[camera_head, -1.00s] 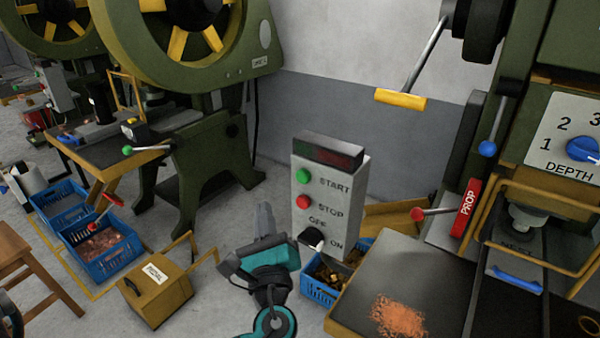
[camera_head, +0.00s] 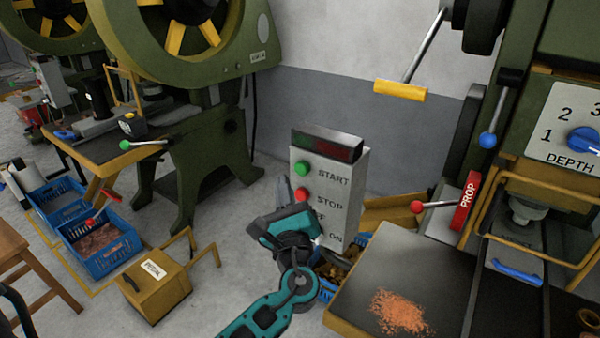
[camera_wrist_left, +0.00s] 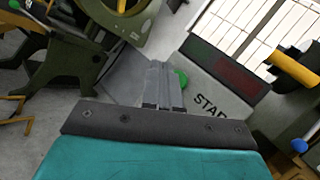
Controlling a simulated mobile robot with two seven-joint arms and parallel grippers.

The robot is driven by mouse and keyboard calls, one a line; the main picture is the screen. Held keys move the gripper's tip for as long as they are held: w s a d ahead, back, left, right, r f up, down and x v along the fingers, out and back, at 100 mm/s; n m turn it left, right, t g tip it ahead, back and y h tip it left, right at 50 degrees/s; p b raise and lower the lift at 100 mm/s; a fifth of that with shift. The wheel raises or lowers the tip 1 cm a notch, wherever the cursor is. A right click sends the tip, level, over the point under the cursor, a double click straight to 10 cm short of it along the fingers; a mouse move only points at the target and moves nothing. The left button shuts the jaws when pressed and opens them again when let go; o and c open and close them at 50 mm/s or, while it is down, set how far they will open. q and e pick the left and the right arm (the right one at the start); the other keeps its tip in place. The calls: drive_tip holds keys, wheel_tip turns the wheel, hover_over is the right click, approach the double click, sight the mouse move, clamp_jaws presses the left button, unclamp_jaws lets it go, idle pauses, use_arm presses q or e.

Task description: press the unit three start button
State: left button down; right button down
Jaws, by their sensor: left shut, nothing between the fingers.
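The control box (camera_head: 345,205) stands in the middle of the head view, with a dark display on top and labels START, STOP and ON. Its green start button (camera_head: 302,168) is at the upper left of the face, above the red stop button (camera_head: 302,195). My left gripper (camera_head: 283,186) is shut and empty, its tips pointing up just left of the red button and below the green one. In the left wrist view the shut fingers (camera_wrist_left: 162,80) point toward the green button (camera_wrist_left: 181,77), partly covering it. I cannot tell whether they touch the box. My right gripper is not in view.
A press with a depth dial (camera_head: 583,141), a red PROP lever (camera_head: 465,205) and a yellow-handled lever (camera_head: 400,91) stands at right. A table with copper bits (camera_head: 400,312) is in front. A yellow pedal box (camera_head: 155,290) and blue crates (camera_head: 100,250) are on the floor at left.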

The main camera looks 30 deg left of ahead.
sight(302, 168)
use_arm(q)
drive_tip(key=shift+w+d, duration=0.1)
drive_tip(key=shift+w, duration=1.15)
drive_tip(key=shift+w+b, duration=0.1)
drive_tip(key=shift+b, duration=0.25)
idle(0.8)
drive_tip(key=shift+w, duration=0.35)
drive_tip(key=shift+w+b, duration=0.3)
drive_tip(key=shift+w, duration=0.2)
idle(0.6)
drive_tip(key=shift+s, duration=0.1)
drive_tip(key=shift+s+p, duration=0.3)
drive_tip(key=shift+s, duration=0.55)
